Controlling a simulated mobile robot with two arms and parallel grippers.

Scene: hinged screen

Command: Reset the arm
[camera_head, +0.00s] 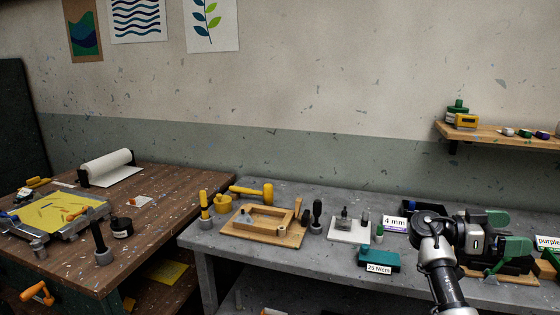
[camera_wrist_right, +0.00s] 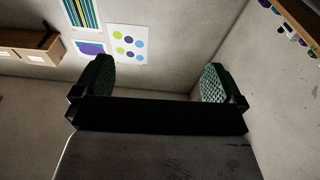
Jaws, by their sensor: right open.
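My right arm comes in from the bottom right in the head view. My right gripper (camera_head: 508,232), with green finger pads, is raised in front of the grey bench at the right. In the right wrist view my right gripper (camera_wrist_right: 157,82) is open, its two green textured pads wide apart with nothing between them. That camera looks towards walls and posters. My left gripper is in neither view. The hinged screen with its yellow face (camera_head: 62,211) lies low on the brown table at the left, well away from my right gripper.
The grey bench (camera_head: 335,258) holds a wooden frame (camera_head: 262,232), a yellow mallet (camera_head: 252,192), a teal box (camera_head: 379,260) and a "4 mm" sign (camera_head: 395,224). A wooden shelf (camera_head: 500,137) is on the wall above my right gripper. The brown table (camera_head: 165,216) stands left.

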